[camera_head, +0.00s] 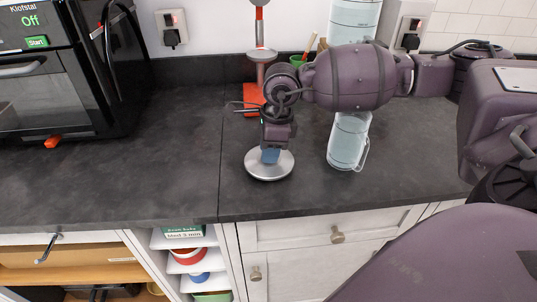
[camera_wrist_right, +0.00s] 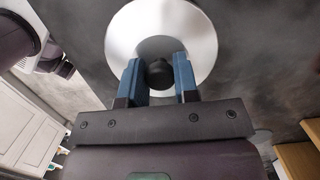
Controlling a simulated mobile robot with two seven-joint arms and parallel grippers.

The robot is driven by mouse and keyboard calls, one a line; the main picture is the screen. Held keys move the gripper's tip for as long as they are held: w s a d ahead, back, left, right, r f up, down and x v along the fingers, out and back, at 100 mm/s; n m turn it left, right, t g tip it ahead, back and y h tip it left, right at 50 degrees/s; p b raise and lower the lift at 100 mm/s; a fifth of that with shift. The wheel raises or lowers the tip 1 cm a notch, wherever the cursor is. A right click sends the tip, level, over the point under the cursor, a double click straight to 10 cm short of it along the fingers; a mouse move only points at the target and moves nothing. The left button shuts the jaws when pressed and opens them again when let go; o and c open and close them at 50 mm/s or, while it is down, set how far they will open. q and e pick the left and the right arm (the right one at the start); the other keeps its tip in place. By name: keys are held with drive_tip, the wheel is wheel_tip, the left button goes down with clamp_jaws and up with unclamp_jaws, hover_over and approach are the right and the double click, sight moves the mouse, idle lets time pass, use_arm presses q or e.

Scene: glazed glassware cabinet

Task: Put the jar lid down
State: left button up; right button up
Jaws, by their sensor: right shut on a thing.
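The jar lid (camera_head: 258,172) is a round silver disc with a dark knob on top. In the head view it is low over the dark countertop near the front edge; I cannot tell whether it touches the surface. My right gripper (camera_head: 270,156) comes down on it from above with blue fingers. In the right wrist view the lid (camera_wrist_right: 205,42) lies face on, and the gripper (camera_wrist_right: 159,76) has a blue finger on each side of the black knob (camera_wrist_right: 159,73). It is shut on the knob. My left gripper is not in view.
A clear cylindrical jar (camera_head: 348,142) with a wire clasp stands right of the lid. A red-based stand (camera_head: 254,98) and a green cup (camera_head: 297,60) are behind. A black oven (camera_head: 60,75) is at left. The countertop (camera_head: 170,150) between oven and lid is clear.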

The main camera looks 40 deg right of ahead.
drive_tip(key=shift+f, duration=0.8)
drive_tip(key=shift+f, duration=0.2)
drive_tip(key=o, duration=0.9)
drive_tip(key=shift+o, duration=0.2)
drive_tip(key=shift+r, duration=0.15)
